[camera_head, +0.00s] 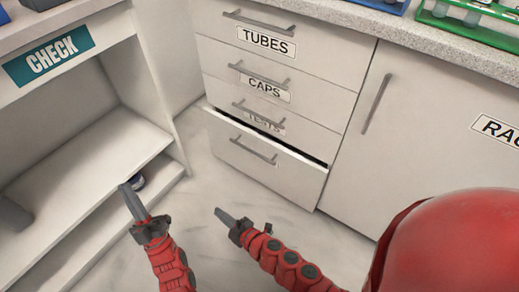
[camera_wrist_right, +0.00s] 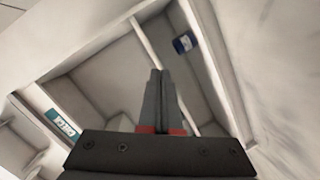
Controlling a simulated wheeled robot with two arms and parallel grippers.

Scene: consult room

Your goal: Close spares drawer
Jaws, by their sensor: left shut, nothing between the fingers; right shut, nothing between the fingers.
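The bottom drawer (camera_head: 285,178) of the white cabinet stands slightly out, with a dark gap along its top edge, widest at the right. It has a grey bar handle (camera_head: 252,150); no label naming it as spares shows. The drawers above it look shut: TUBES (camera_head: 316,49), CAPS (camera_head: 310,85) and TESTS (camera_head: 300,123), whose label is partly covered. My left gripper (camera_head: 126,189) is shut and empty in front of the open shelves. My right gripper (camera_head: 219,213) is shut and empty, below and left of the bottom drawer, apart from it. It also shows in the right wrist view (camera_wrist_right: 157,75).
An open shelf unit marked CHECK (camera_head: 48,55) stands at the left. A small blue-and-white container (camera_wrist_right: 184,43) is in it. A cupboard door (camera_head: 425,130) is right of the drawers. Pale floor (camera_head: 205,185) lies clear before the drawers.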

